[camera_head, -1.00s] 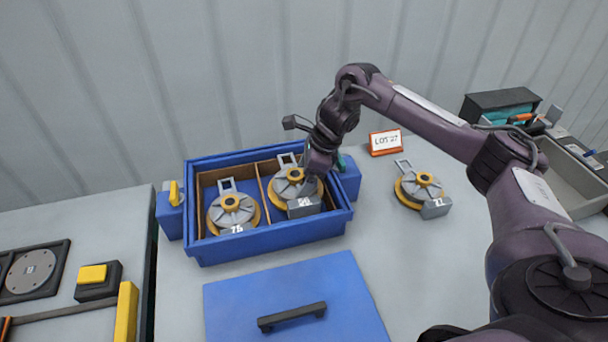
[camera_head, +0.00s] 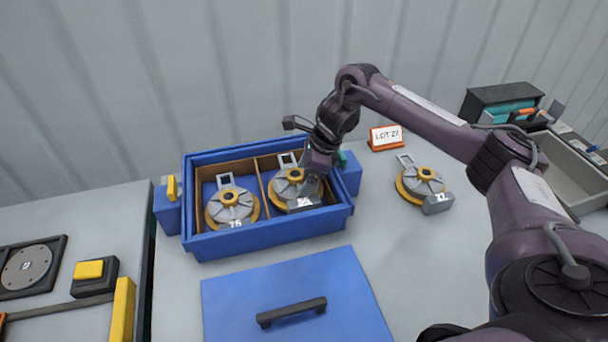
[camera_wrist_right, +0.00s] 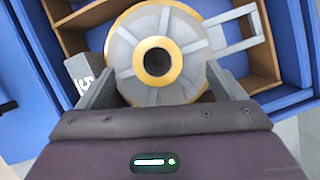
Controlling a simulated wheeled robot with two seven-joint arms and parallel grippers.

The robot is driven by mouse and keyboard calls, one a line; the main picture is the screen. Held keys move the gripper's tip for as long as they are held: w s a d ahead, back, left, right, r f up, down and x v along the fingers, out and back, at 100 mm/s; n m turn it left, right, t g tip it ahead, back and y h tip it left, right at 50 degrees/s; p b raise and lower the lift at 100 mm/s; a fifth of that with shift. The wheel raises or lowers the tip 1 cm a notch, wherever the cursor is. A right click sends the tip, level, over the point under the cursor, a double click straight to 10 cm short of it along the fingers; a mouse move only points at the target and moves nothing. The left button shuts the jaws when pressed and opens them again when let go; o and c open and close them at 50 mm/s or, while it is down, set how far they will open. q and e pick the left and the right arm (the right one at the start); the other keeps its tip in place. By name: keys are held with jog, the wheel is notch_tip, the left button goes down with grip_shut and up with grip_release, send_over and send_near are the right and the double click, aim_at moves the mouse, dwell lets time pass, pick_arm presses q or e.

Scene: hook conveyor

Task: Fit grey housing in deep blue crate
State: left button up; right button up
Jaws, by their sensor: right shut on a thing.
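The deep blue crate (camera_head: 275,236) has brown inner walls and a divider that makes two compartments. A grey housing (camera_head: 284,190) with a yellow hub ring is in its right compartment, low between the walls. My right gripper (camera_head: 309,172) is shut on this housing, which also shows between the fingers in the right wrist view (camera_wrist_right: 120,50). Whether the housing touches the crate floor cannot be told. A second grey housing (camera_head: 222,208) sits in the left compartment. A third housing (camera_head: 420,184) lies on the table to the right of the crate. My left gripper is not in view.
A blue lid (camera_head: 350,305) with a black handle lies in front of the crate. An orange-framed lot sign (camera_head: 386,137) stands behind, to the right. A grey tray (camera_head: 570,165) is at the far right. A yellow-topped block (camera_head: 89,270) is at the left.

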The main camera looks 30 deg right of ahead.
jog(key=shift+f+b, duration=1.15)
jog(key=shift+f, duration=0.35)
jog(key=o, duration=1)
jog(key=shift+o, duration=0.3)
jog(key=shift+s+d+r, duration=0.1)
jog(key=shift+d+r, duration=0.05)
jog(key=shift+r, duration=0.1)
jog(key=v, duration=0.7)
jog(key=shift+r+p, duration=0.2)
jog(key=shift+p, duration=0.1)
